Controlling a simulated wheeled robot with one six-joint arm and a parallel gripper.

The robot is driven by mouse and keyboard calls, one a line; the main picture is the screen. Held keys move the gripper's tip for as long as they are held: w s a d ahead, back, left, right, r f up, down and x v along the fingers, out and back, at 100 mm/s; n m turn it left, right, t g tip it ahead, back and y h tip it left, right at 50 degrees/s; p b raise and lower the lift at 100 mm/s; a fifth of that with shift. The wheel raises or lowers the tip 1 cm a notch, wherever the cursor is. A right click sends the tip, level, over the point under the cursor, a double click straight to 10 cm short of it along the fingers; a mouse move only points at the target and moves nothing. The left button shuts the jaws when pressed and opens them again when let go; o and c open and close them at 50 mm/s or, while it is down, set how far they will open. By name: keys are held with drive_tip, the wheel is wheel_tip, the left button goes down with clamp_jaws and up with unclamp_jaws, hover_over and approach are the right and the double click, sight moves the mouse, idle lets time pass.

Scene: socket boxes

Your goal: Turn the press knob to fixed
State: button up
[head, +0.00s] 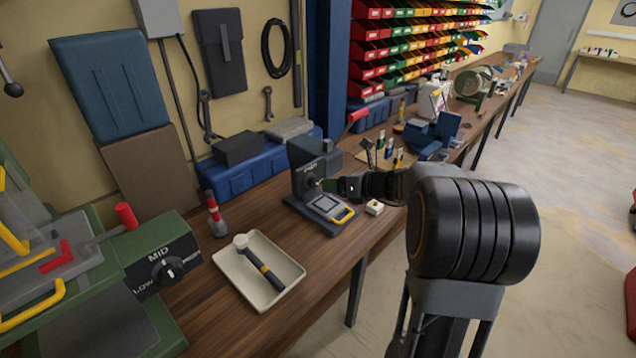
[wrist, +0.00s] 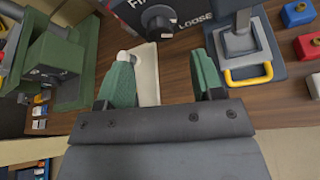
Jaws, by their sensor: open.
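The press (head: 318,165) is a dark grey machine on the wooden bench with a red-ended lever. Its round dark knob (head: 311,181) faces my gripper in the head view. In the wrist view the knob (wrist: 158,24) sits at the top, with LOOSE to its right and a cut-off label starting "FI" to its left. I cannot tell clearly which label its pointer faces. My gripper (wrist: 162,75) is open, with green fingers spread apart and nothing between them. The knob lies beyond the fingertips, apart from them. In the head view my gripper (head: 327,185) is right beside the press front, partly hidden.
The press's base plate has a yellow handle (wrist: 249,76). A cream tray (head: 228,266) with a hammer lies in front left. A green machine (head: 165,320) with a LOW-MID-HIGH knob (head: 169,270) stands further left. A small white block (head: 375,207) sits right of the press.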

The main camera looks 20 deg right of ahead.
sight(316, 183)
drive_tip(key=shift+x, duration=3.45)
drive_tip(key=shift+f, duration=0.1)
drive_tip(key=shift+c, duration=0.2)
drive_tip(key=c, duration=0.9)
